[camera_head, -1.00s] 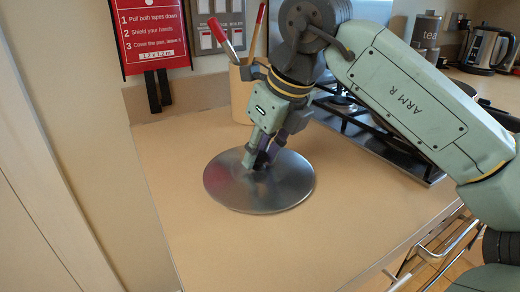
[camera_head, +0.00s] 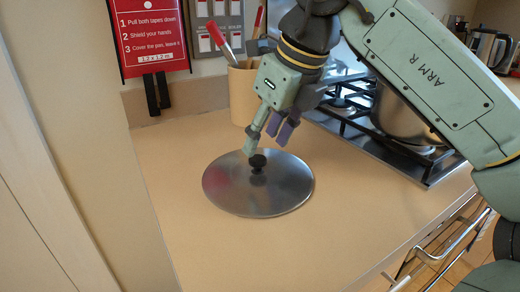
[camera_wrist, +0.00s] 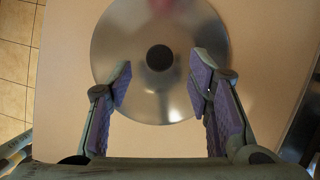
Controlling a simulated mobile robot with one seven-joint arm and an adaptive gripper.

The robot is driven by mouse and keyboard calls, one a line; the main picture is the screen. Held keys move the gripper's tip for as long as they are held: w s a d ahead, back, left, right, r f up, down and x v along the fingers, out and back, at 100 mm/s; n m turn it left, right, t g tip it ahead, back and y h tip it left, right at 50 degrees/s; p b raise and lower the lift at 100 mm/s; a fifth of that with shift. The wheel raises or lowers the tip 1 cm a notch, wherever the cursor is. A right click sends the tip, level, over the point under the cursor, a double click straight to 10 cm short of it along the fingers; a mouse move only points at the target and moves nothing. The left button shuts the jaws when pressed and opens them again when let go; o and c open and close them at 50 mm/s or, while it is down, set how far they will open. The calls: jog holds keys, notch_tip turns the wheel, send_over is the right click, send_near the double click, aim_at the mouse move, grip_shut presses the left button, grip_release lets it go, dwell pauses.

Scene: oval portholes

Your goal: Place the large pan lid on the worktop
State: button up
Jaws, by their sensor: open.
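The large pan lid (camera_head: 232,191) is a round metal disc with a black knob (camera_head: 257,161). It lies flat on the tan worktop (camera_head: 240,250), left of the hob. In the wrist view the lid (camera_wrist: 130,60) shows beyond my fingers, its dark knob (camera_wrist: 159,58) facing up between them. My gripper (camera_head: 269,140) is open, just above and behind the knob, with nothing between its fingers. In the wrist view my gripper's purple finger pads (camera_wrist: 160,85) are spread wide apart. Whether a fingertip touches the lid cannot be told.
A utensil pot (camera_head: 243,95) stands behind the lid by the wall. A steel pan (camera_head: 402,118) sits on the black hob (camera_head: 350,128) to the right. A red sign (camera_head: 150,35) hangs on the wall. The worktop in front of the lid is clear.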

jog(key=v, duration=0.7)
jog(key=shift+s+r, duration=0.1)
